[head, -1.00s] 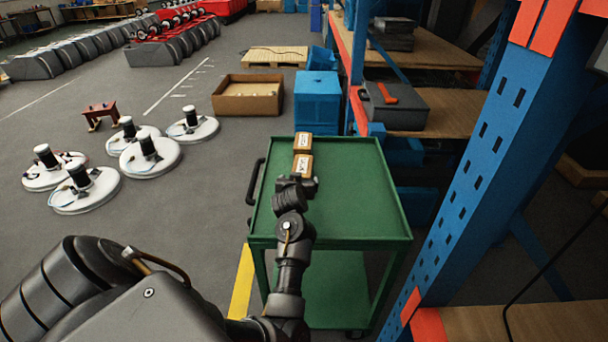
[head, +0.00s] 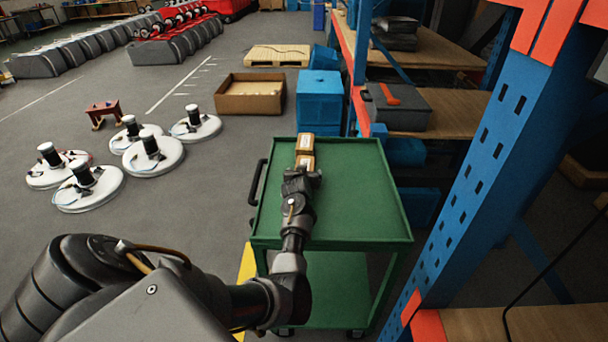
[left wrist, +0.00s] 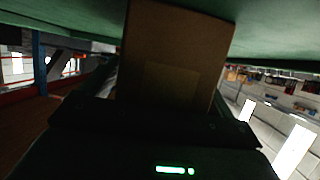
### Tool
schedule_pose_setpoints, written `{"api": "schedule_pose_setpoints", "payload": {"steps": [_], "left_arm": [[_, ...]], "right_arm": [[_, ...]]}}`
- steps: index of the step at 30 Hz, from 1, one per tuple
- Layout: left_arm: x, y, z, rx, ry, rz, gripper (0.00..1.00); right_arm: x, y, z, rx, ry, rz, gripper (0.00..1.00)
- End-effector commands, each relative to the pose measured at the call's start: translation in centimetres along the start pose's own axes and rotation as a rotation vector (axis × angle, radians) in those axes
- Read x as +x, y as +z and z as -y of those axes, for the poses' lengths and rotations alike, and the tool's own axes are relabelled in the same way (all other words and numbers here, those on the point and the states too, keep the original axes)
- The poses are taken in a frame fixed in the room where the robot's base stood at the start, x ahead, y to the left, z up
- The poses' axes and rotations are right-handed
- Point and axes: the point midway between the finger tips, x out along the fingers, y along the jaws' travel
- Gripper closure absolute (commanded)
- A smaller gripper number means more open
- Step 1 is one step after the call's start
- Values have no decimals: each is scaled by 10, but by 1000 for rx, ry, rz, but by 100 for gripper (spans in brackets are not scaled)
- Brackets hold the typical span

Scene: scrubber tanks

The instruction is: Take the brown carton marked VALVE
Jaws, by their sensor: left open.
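Two small brown cartons stand one behind the other on the green cart top (head: 350,200), the far carton (head: 305,143) and the near carton (head: 306,161). Both have pale labels, too small to read, so I cannot tell which is marked VALVE. My left gripper (head: 302,174) is open right at the near carton, whose lower part it hides. In the left wrist view a brown carton (left wrist: 175,55) fills the middle, close in front of the gripper, with the green cart top along the upper edge. My right gripper is not in view.
A blue rack upright (head: 470,170) and shelves stand close on the right. A blue crate (head: 318,98) and an open cardboard box (head: 250,95) are beyond the cart. White round scrubber parts (head: 153,155) lie on the floor at left. The cart's right side is clear.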

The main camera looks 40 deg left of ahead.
Motion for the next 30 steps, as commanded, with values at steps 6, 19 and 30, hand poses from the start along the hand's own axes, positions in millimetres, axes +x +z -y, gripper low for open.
{"api": "schedule_pose_setpoints", "payload": {"steps": [6, 19, 30], "left_arm": [[1, 0, 0, 0, 0, 0, 13], [1, 0, 0, 0, 0, 1, 65], [0, -4, 0, 1, 0, -2, 69]], "right_arm": [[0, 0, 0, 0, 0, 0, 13], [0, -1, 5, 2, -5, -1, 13], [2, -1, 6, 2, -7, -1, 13]]}}
